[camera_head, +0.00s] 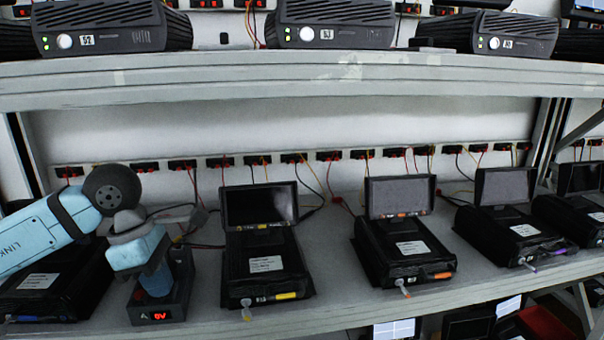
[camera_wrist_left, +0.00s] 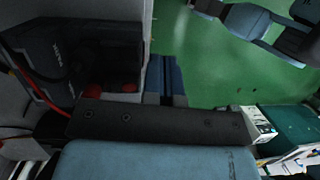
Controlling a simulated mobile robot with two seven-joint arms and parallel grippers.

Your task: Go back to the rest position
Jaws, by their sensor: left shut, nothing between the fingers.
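My left arm comes in from the left in the head view, with pale blue links and a dark round joint. It bends in front of the lower shelf (camera_head: 330,310), at its left end. My left gripper (camera_head: 190,215) is partly hidden behind the arm; its visible grey end is small. It is shut, and I see nothing held in it. In the left wrist view a dark bar and a blue link of mine fill the lower middle, and the fingertips are not clear. My right gripper is not in view.
A small power box (camera_head: 157,315) with a red display stands below the arm. Black devices with screens, such as this one (camera_head: 265,265), line the lower shelf. Boxes like this one (camera_head: 330,22) sit on the upper shelf (camera_head: 300,75). Green floor (camera_wrist_left: 210,75) shows in the wrist view.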

